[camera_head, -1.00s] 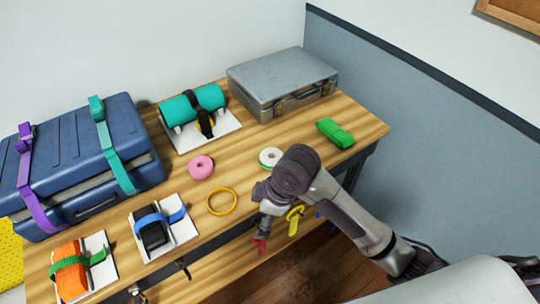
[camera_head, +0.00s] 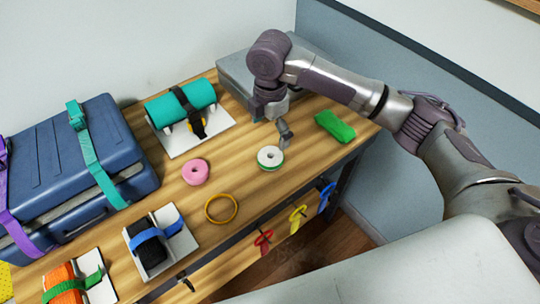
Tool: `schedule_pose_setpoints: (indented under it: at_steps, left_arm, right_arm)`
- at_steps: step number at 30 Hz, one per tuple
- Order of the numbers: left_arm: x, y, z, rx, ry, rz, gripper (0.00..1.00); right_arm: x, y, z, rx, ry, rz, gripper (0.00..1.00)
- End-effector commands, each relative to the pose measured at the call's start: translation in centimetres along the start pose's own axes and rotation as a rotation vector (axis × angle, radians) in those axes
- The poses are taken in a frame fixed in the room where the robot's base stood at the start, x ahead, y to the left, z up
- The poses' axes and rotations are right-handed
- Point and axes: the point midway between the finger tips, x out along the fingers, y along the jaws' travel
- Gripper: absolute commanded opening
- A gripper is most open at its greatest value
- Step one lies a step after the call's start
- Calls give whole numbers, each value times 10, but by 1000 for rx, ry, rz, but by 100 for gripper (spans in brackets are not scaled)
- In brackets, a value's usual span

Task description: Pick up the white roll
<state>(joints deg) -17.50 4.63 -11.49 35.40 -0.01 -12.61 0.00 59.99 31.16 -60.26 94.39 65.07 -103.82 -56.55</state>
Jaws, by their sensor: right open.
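My right gripper (camera_head: 286,138) is above the table just behind and to the right of the roll, pointing down. It is open and holds nothing; a gap shows between it and the roll. My right arm reaches in from the right and hides part of the grey case. My left gripper is not in view.
A pink roll (camera_head: 195,172) and a yellow ring (camera_head: 221,208) lie to the left. A green folded bundle (camera_head: 334,126) lies to the right. A grey case (camera_head: 236,74) and a strapped teal roll (camera_head: 180,103) stand behind. A blue suitcase (camera_head: 70,160) is at the left.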

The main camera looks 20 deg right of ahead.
Motion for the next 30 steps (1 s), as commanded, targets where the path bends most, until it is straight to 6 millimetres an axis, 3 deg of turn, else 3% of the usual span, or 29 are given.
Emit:
schedule_pose_setpoints:
  at_steps: [3, 13, 21, 30]
  left_arm:
    - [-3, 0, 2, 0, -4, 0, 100]
    - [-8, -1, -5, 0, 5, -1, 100]
    - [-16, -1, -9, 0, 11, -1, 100]
    - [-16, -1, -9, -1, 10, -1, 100]
  right_arm:
    - [22, -1, 0, 3, 0, -3, 100]
    - [51, -1, 0, 2, -1, 0, 100]
    - [89, -3, 0, 2, -1, 1, 100]
    - [94, -2, 1, 1, -2, 3, 98]
